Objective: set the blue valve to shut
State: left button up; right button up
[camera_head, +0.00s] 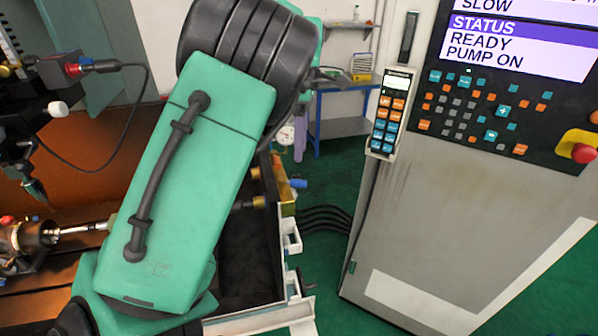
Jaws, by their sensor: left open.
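A small blue handle (298,183), which looks like the blue valve, shows just right of my left arm, by brass-coloured parts at the machine's edge. It is small, and I cannot tell its setting. My green and black left arm crosses the middle of the view and covers much of the machine. Only a bit of my left gripper (327,76) shows past the black wrist, above and slightly right of the blue handle and apart from it in the picture. It is open, with nothing seen between its fingers. My right gripper is not in view.
A control cabinet (450,210) with screen, buttons and a red stop knob (583,153) stands at right. A keypad pendant (391,112) hangs on its side. Black hoses (325,217) run to the cabinet. A chuck (30,240) and cabled tooling are at left. A blue-legged table (345,125) stands behind.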

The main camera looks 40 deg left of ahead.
aim_at(300, 181)
pick_arm(q)
jog(key=f+p, duration=0.1)
jog(key=f, duration=0.2)
jog(key=f+p, duration=0.1)
jog(key=f, duration=0.3)
jog(key=shift+s+d+f, duration=0.1)
jog(key=shift+d+f, duration=0.1)
jog(key=shift+s+f, duration=0.15)
jog(key=shift+f, duration=0.1)
jog(key=shift+s+d, duration=0.1)
jog(key=shift+s, duration=0.05)
grip_shut()
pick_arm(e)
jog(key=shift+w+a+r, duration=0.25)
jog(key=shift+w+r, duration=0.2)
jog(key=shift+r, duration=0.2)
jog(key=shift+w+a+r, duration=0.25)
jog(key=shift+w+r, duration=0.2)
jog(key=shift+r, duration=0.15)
